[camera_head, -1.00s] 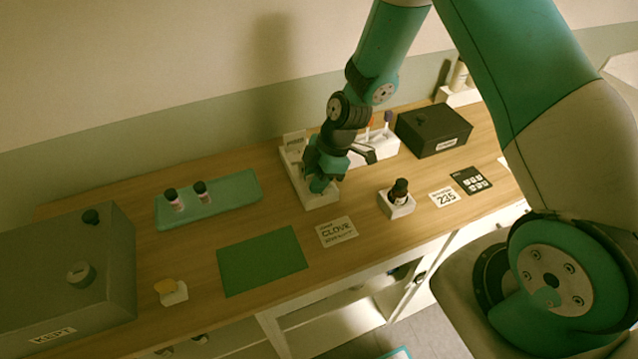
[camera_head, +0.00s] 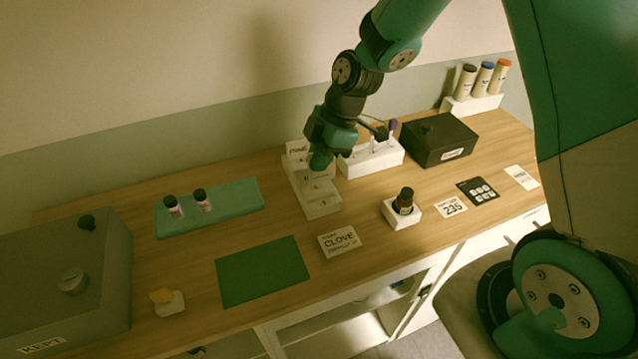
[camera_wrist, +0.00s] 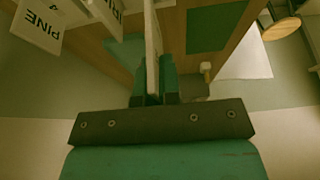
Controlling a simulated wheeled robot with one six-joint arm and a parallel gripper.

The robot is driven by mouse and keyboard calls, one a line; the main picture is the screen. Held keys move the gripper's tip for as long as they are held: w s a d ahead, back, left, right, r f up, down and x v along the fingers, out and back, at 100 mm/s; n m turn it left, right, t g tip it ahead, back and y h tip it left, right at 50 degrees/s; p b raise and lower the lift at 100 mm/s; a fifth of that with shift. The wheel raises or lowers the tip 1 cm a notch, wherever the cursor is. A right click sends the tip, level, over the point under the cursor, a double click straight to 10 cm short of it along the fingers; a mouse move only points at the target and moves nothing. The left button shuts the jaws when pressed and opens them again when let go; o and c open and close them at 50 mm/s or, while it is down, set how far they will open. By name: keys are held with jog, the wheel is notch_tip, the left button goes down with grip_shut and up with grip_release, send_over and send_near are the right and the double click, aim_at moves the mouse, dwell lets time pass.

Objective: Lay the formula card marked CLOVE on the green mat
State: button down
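A flat white card marked CLOVE (camera_head: 339,241) lies on the table just right of the green mat (camera_head: 262,271). The mat is bare and also shows in the wrist view (camera_wrist: 207,27). My gripper (camera_head: 319,165) is above the white stepped card rack (camera_head: 321,209). In the wrist view, its fingers (camera_wrist: 154,97) are closed on a thin white card (camera_wrist: 152,45), seen nearly edge-on, so I cannot read its marking. A card marked PINE (camera_wrist: 40,27) stands to the left in the wrist view.
A teal tray (camera_head: 235,199) with two small bottles is at left, near a grey box marked KEPT (camera_head: 100,270). A dark bottle sits in a white holder (camera_head: 401,216). A black box (camera_head: 438,140) stands behind at right. A small sponge-like item (camera_head: 166,300) lies left of the mat.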

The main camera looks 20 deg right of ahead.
notch_tip(320, 180, up, 12)
jog(key=shift+f+b, duration=0.1)
jog(key=shift+b, duration=0.85)
